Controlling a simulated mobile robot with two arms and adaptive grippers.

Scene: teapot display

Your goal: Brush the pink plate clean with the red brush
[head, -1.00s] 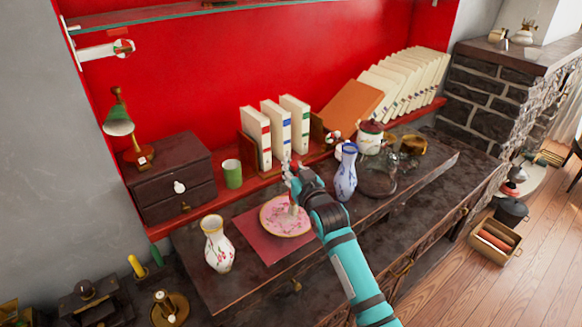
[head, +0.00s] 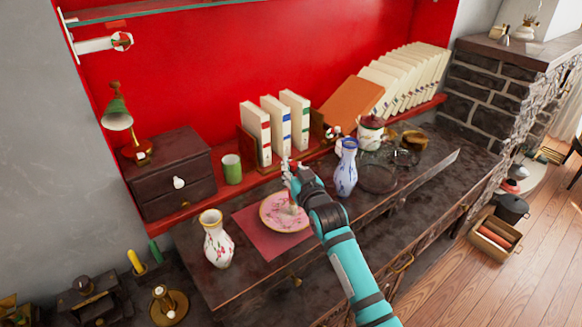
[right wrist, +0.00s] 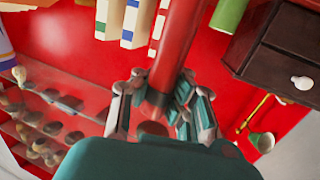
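The pink plate (head: 275,216) lies on a dark red mat (head: 262,236) on the dark wooden tabletop. My right gripper (head: 291,179) is above the far right part of the plate, its arm coming in from the lower right. In the right wrist view its fingers (right wrist: 163,108) are closed around the red handle of the brush (right wrist: 177,45). In the head view the brush is mostly hidden by the gripper; its lower end appears at the plate, but I cannot tell whether it touches. My left gripper is not in view.
A white flowered vase (head: 218,241) stands left of the mat. A blue and white vase (head: 346,170) stands close to the right of my gripper. Books (head: 272,130), a green cup (head: 232,169) and a small drawer chest (head: 170,175) stand behind on the red shelf.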

